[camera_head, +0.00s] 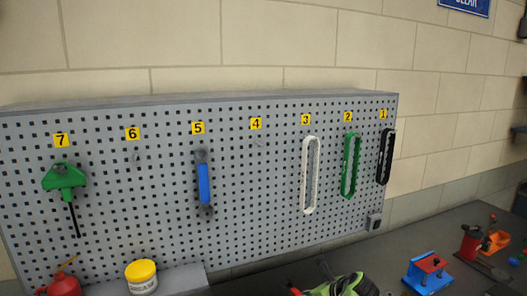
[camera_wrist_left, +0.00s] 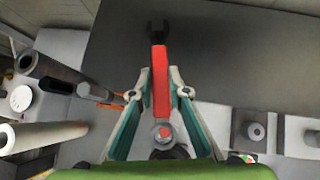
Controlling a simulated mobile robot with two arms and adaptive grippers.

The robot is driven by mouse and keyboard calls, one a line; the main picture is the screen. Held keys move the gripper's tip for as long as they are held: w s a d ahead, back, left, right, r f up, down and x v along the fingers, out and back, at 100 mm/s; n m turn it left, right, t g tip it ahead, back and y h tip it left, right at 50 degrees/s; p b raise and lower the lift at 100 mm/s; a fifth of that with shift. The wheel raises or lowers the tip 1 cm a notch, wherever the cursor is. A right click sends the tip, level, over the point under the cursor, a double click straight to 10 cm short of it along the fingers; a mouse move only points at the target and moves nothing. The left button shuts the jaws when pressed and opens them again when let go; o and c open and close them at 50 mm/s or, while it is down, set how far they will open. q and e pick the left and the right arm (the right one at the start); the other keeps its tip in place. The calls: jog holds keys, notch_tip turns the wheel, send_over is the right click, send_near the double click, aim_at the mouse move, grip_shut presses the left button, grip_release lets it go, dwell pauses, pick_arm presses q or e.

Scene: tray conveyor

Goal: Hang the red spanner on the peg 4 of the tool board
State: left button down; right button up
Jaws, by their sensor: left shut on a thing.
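The tool board (camera_head: 250,215) fills much of the head view, with yellow number labels running from 7 at left to 1 at right. Peg 4 (camera_head: 257,142) sits under its label and is bare. The red spanner (camera_wrist_left: 161,75) shows only in the left wrist view. My left gripper (camera_wrist_left: 160,92) is shut on its red handle. The dark open jaw end points to the top of that picture, and the grey ring end lies near the palm. Neither gripper shows in the head view, and my right gripper is in no view.
A blue spanner (camera_head: 204,184) hangs at peg 5, a white tool (camera_head: 310,175) at peg 3, a green one (camera_head: 351,166) at 2, a black one (camera_head: 386,157) at 1. A green-handled tool (camera_head: 64,177) hangs at 7. Peg 6 (camera_head: 136,157) is bare. A yellow-lidded tub (camera_head: 141,275) stands below.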

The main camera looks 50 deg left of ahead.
pick_arm(q)
jog(key=shift+r, duration=0.1)
notch_tip(320, 180, up, 27)
jog(key=w+a+n+h+b, duration=0.1)
jog(key=w+n+h+b, duration=0.1)
jog(key=n+h, duration=0.75)
jog(key=s+d+r+n+t+y+b, duration=0.1)
jog(key=s+r+n+t+y, duration=0.2)
jog(key=s+r+n+y, duration=1.05)
jog(key=a+n+h, duration=0.1)
jog(key=a+n, duration=0.1)
jog(key=a, duration=0.1)
jog(key=a+n+h, duration=0.2)
jog(key=a, duration=0.1)
jog(key=a+r+n+h, duration=0.1)
jog(key=a+n, duration=0.1)
jog(key=a, duration=0.2)
jog(key=shift+n, duration=0.3)
jog(key=shift+w+f, duration=0.1)
